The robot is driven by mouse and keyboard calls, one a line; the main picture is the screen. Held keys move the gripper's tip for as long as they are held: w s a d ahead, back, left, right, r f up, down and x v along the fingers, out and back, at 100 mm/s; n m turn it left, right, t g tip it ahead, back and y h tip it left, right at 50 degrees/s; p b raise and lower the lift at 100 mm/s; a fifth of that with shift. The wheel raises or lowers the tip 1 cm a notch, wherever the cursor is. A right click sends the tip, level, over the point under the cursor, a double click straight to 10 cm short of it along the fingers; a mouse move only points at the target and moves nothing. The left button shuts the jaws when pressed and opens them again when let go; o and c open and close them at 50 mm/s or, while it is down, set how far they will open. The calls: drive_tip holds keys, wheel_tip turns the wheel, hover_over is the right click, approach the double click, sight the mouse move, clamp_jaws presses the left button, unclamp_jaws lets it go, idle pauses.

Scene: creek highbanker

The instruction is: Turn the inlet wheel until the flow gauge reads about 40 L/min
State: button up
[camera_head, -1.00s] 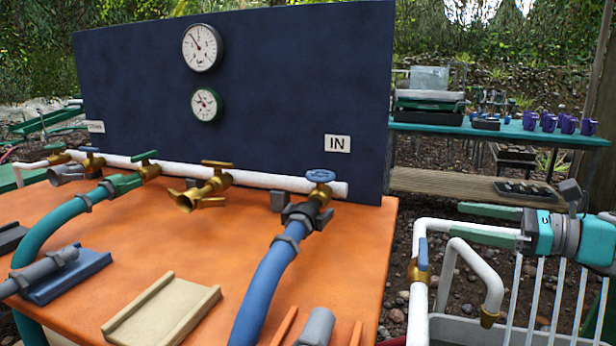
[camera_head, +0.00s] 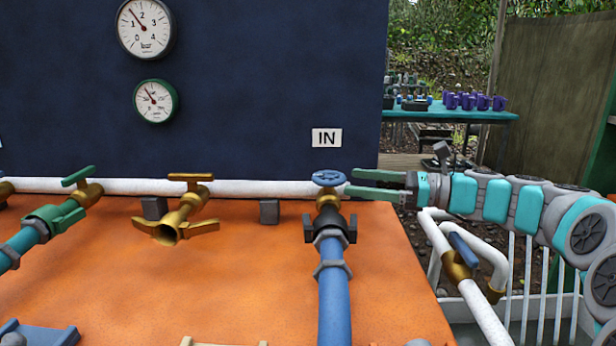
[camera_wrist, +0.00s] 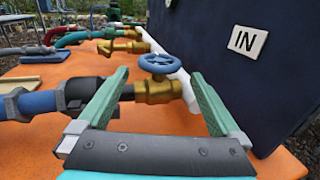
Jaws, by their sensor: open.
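The blue inlet wheel (camera_head: 328,178) sits on top of a brass valve at the right end of the white pipe (camera_head: 255,187), below the IN sign (camera_head: 326,138). My gripper (camera_head: 350,182) reaches in from the right, open and empty, its green fingertips just beside the wheel's right edge. In the wrist view the wheel (camera_wrist: 160,64) lies ahead, centred between the open fingers; I cannot tell whether they touch it. Two gauges hang on the dark blue panel: a black-rimmed one (camera_head: 146,28), needle between 1 and 2, and a green-rimmed one (camera_head: 155,101), needle up-left, its numbers too small to read.
A blue hose (camera_head: 333,290) runs forward from the inlet valve over the orange table (camera_head: 240,260). A brass tap (camera_head: 180,220) and a green valve (camera_head: 65,215) stand to the left. White pipes with a blue-handled valve (camera_head: 462,255) lie under my arm at right.

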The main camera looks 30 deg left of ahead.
sight(328, 175)
drive_tip(key=shift+x, duration=3.5)
drive_tip(key=c, duration=1.1)
drive_tip(key=shift+c, duration=0.2)
drive_tip(key=shift+r+m+t, duration=0.15)
drive_tip(key=shift+m+t, duration=0.15)
drive_tip(key=shift+t, duration=0.2)
